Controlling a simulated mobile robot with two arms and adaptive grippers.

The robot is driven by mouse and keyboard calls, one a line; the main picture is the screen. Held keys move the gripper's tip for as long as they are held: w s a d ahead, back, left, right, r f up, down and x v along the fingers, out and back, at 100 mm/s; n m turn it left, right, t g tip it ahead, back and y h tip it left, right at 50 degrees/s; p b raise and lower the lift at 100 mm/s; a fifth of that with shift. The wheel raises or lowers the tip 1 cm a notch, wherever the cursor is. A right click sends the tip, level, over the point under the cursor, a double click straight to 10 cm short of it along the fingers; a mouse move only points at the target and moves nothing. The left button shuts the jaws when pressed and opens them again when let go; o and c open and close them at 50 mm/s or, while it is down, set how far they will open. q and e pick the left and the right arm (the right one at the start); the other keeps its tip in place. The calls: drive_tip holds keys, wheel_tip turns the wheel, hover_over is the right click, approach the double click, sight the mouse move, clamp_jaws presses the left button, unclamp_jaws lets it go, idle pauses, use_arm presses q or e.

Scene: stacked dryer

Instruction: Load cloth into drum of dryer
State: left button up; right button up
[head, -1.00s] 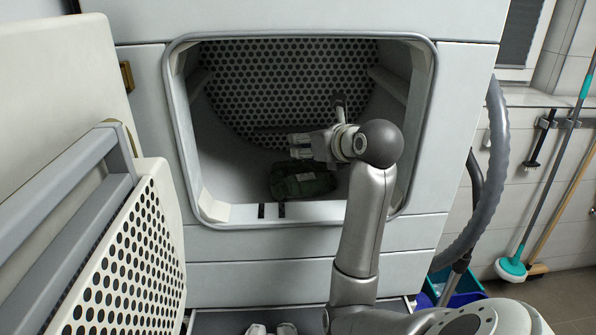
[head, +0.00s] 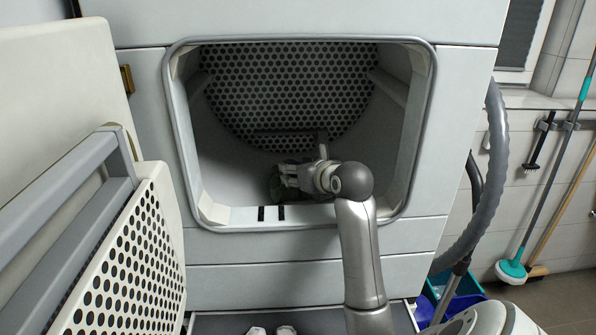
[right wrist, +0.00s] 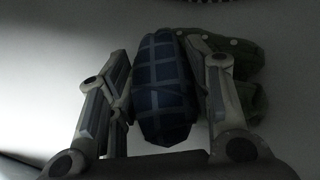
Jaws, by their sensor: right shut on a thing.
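The dryer's drum (head: 290,95) is open at the front, with a perforated back wall. My right gripper (head: 287,176) is low inside the drum, reaching in through the opening. In the right wrist view my right gripper (right wrist: 168,95) has its fingers on both sides of a dark blue checked cloth (right wrist: 162,95) and is shut on it. A dark green cloth (right wrist: 248,80) lies just beyond the right finger. In the head view the dark green cloth (head: 276,186) shows only in part behind the gripper. My left gripper is not clearly in view; two pale tips (head: 270,330) show at the bottom edge.
The dryer door (head: 120,250) with its perforated panel stands open at the left. The opening's rim (head: 240,215) frames the arm. A grey hose (head: 485,185), brooms and a blue bucket (head: 455,300) are at the right.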

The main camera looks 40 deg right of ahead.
drive_tip(key=shift+f, duration=0.15)
drive_tip(key=o, duration=1)
drive_tip(key=shift+v, duration=6.1)
